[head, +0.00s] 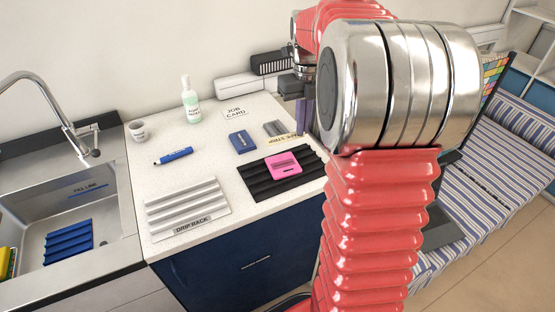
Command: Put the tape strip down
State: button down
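My gripper (292,90) is at the upper middle of the head view, above the far right part of the white counter. My own arm hides much of it, and I cannot tell whether its fingers are open or shut. A narrow purple piece (304,117) shows just below it, against my arm. I cannot tell whether this is the tape strip or whether the gripper holds it. A small tan label (284,139) with hard-to-read lettering lies on the counter below the gripper, beside a grey block (275,128).
A black ribbed mat (262,187) bears a pink item (283,165). A blue block (241,141), a blue marker (173,155), a job card (235,113), a bottle (190,100), a cup (138,130) and a drip rack (185,208) stand around clear counter. The sink (112,235) is left.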

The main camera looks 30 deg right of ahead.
jog(key=shift+w, duration=0.1)
jog(key=shift+f, duration=3.05)
jog(key=shift+f, duration=1.9)
jog(key=c, duration=2.5)
grip_release()
jog(key=shift+f, duration=0.1)
jog(key=o, duration=0.5)
jog(key=shift+c, duration=0.2)
